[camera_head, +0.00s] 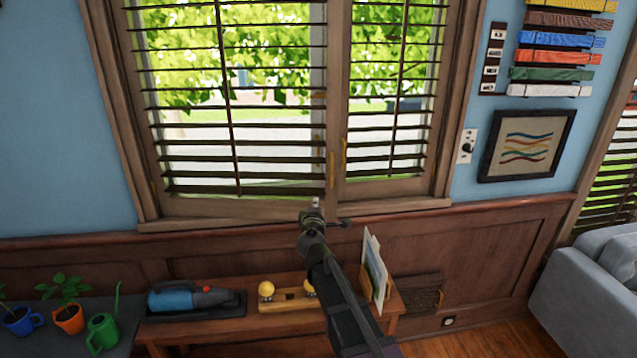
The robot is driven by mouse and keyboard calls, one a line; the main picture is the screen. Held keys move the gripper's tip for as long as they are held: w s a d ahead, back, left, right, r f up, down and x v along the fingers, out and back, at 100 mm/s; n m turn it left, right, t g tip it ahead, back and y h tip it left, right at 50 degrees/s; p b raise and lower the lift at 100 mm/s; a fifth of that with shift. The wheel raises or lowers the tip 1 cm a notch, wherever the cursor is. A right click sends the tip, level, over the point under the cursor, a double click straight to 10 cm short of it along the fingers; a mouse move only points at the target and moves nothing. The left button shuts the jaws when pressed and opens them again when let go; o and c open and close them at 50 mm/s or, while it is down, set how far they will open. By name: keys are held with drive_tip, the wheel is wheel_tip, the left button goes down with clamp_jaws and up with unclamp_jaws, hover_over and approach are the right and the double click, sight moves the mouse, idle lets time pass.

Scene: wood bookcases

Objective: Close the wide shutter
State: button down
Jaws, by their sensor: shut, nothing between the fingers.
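The wide shutter (232,205) is the left wooden panel of the window. Its dark slats are apart, with trees and bright ground showing between them, and a thin vertical rod (228,110) crosses them. A small brass-coloured handle (332,170) is near its right edge. I cannot tell whether the panel sits flush in its frame. My gripper (316,203) is shut and empty, pointing up in front of the lower right corner of the wide shutter, below the handle. I cannot tell whether it touches the wood.
The narrower shutter (385,187) stands to the right, with its own handle (344,150). Below is a wooden bench (215,328) with a blue handheld tool (178,299) and upright cards (374,270). Potted plants (68,318) are at lower left, a grey sofa (590,290) at right.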

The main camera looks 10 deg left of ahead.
sight(318, 178)
drive_tip(key=shift+w, duration=0.15)
drive_tip(key=w, duration=0.9)
drive_tip(key=w+a, duration=0.1)
drive_tip(key=w, duration=0.3)
drive_tip(key=shift+w+a, duration=0.1)
drive_tip(key=shift+w, duration=0.25)
